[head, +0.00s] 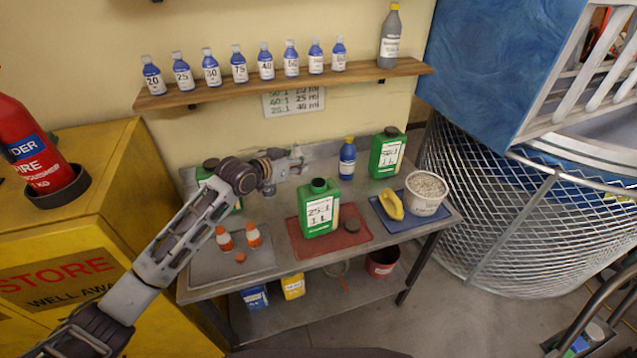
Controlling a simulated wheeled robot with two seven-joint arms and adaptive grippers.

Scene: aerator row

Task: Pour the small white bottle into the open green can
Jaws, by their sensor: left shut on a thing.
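The open green can (307,228) stands upright on a red mat (352,239) at the middle of the bench, its label reading 25:1, 1 L. Its dark mouth faces up and a dark cap (351,225) lies beside it. My left gripper (291,163) is shut, behind and above the can, apart from it. A small pale shape at its fingertips (297,152) looks like the small white bottle; its outline and tilt are hard to tell. Two small orange-and-white bottles (224,239) (254,236) stand on a grey tray (207,268). My right gripper is out of view.
A small orange cap (240,257) lies on the tray. Another green can (387,154) and a blue bottle (347,160) stand at the back. A blue mat (399,229) holds a yellow scoop (390,205) and a white tub (424,206). Numbered bottles line the shelf (190,97) above.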

